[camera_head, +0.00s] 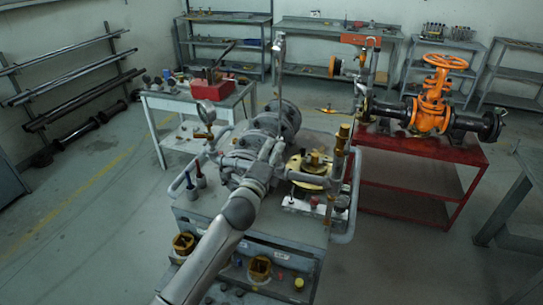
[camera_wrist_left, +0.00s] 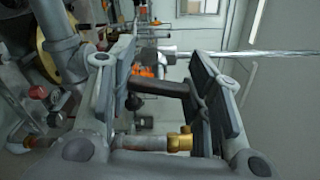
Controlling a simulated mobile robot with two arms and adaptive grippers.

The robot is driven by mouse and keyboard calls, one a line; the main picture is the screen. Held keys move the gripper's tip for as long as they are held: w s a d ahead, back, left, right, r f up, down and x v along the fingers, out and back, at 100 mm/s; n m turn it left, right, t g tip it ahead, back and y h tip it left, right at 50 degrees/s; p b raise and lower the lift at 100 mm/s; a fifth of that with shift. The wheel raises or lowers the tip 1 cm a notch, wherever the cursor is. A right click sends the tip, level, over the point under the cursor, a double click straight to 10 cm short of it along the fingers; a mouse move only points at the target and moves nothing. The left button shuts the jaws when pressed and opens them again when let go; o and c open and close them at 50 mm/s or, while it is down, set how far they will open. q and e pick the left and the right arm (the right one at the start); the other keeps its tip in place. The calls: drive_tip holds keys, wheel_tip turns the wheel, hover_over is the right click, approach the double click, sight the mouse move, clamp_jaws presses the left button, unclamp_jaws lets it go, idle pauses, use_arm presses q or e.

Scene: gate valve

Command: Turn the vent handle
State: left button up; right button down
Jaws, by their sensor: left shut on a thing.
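My left gripper (camera_head: 272,148) is at the middle of the pipework on the grey cart (camera_head: 250,240), next to the large grey flanged body. In the left wrist view, its two padded fingers (camera_wrist_left: 165,88) stand on either side of a dark handle bar (camera_wrist_left: 158,87) that spans between them, and the gripper is shut on it. I take this bar for the vent handle. In the head view the handle is hidden by my gripper and arm. A brass fitting (camera_wrist_left: 180,142) shows close beside the fingers in the wrist view. My right gripper is not in view.
A brass-coloured round valve part (camera_head: 314,165) and an upright pipe are right of my gripper. An orange gate valve (camera_head: 430,105) sits on a red table (camera_head: 425,148).

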use_arm(q)
drive_tip(key=shift+n, duration=0.9)
drive_tip(key=shift+f, duration=0.1)
drive_tip(key=o, duration=1)
drive_tip(key=shift+o, duration=0.2)
drive_tip(key=v, duration=1.2)
